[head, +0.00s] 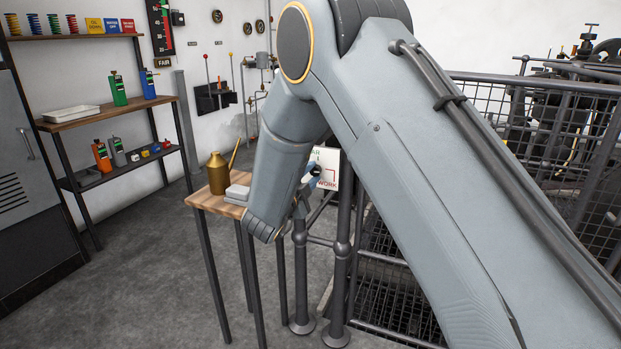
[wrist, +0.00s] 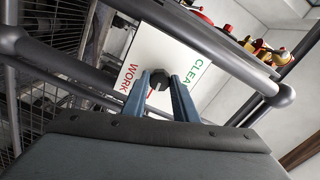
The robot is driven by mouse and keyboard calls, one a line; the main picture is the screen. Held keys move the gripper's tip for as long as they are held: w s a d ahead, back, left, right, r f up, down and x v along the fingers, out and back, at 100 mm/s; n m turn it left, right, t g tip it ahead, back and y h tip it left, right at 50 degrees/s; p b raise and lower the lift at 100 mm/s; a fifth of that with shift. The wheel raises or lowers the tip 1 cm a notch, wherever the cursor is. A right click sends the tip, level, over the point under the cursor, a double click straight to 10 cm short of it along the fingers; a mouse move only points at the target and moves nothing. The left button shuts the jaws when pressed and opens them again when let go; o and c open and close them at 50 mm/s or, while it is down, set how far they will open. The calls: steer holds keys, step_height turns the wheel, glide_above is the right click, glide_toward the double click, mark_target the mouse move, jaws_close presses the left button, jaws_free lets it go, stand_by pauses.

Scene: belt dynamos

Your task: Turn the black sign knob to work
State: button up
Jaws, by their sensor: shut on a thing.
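The white sign (wrist: 175,48) faces my gripper (wrist: 162,85) in the wrist view, with red WORK on its left and green lettering starting "CLEA" on its right. The black knob (wrist: 158,76) is at the middle of the sign. The two blue fingers of my gripper are on either side of it, shut on it. A short red mark shows by the fingers; the knob's pointing direction is hard to tell. In the head view the sign (head: 327,155) shows past my arm, with WORK at lower right and my gripper (head: 313,173) at its face.
The sign stands by grey railing posts (head: 342,240) and a mesh fence (head: 570,140) around machinery. A small wooden table (head: 205,200) at left carries a brass oil can (head: 218,174). Shelves (head: 110,111) with bottles and boxes line the left wall. Floor at front left is clear.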

steer(key=shift+m, duration=0.6)
steer(key=o, duration=1.1)
steer(key=shift+c, duration=0.2)
steer(key=v, duration=0.8)
steer(key=shift+w+r, duration=0.1)
